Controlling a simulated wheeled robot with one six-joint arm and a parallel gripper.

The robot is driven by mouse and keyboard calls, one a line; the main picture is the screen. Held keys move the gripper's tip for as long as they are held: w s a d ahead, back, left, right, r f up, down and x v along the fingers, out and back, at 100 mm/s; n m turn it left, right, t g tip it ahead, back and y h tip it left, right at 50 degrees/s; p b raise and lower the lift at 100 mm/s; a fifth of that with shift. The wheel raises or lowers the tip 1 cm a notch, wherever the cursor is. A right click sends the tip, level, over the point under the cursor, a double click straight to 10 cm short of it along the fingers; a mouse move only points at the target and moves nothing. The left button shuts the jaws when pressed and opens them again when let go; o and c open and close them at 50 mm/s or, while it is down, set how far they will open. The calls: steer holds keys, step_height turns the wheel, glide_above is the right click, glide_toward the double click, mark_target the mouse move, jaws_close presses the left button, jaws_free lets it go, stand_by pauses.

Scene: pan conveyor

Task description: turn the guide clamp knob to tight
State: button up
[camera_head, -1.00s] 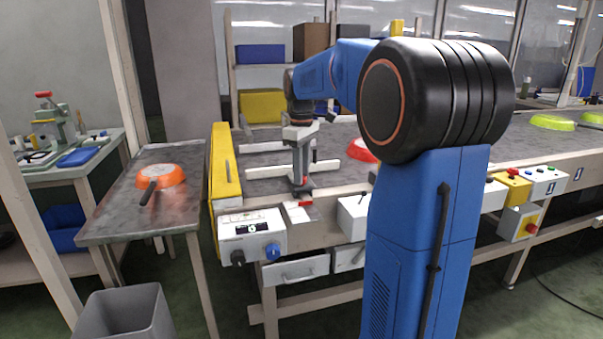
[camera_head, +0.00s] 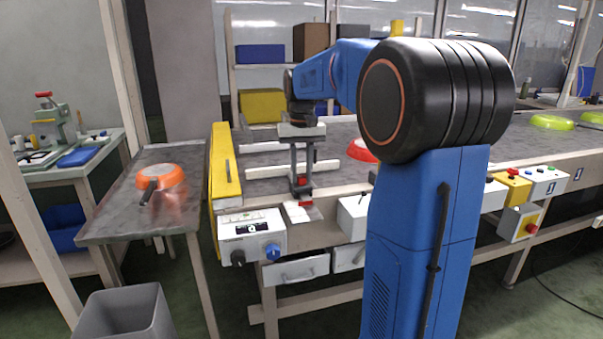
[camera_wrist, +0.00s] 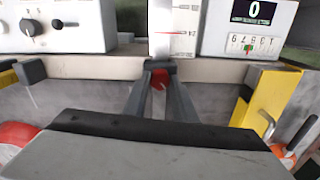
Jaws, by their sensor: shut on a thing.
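The guide clamp knob (camera_wrist: 159,78) is a small red piece. In the wrist view it sits between the two grey fingers of my gripper (camera_wrist: 160,82). In the head view my gripper (camera_head: 301,190) points down at the conveyor's front edge, shut on the knob, which is mostly hidden by the fingers. A white scale plate (camera_wrist: 174,30) with red marks lies just beyond the knob; in the head view this plate (camera_head: 302,213) is on the front rail. The scale's wording is too small to read.
A white control box (camera_head: 252,236) with a blue knob is left of the plate. A yellow guard (camera_head: 224,168) stands at the conveyor's left end. An orange pan (camera_head: 165,177) lies on the left table; a red pan (camera_head: 360,151) is on the belt behind my arm.

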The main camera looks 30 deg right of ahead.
mark_target(301, 177)
steer(key=m, duration=0.4)
steer(key=shift+m, duration=0.3)
stand_by(0.3)
steer(key=o, duration=1)
steer(key=shift+o, duration=0.2)
steer(key=shift+r, duration=0.15)
step_height(301, 177, up, 17)
stand_by(0.3)
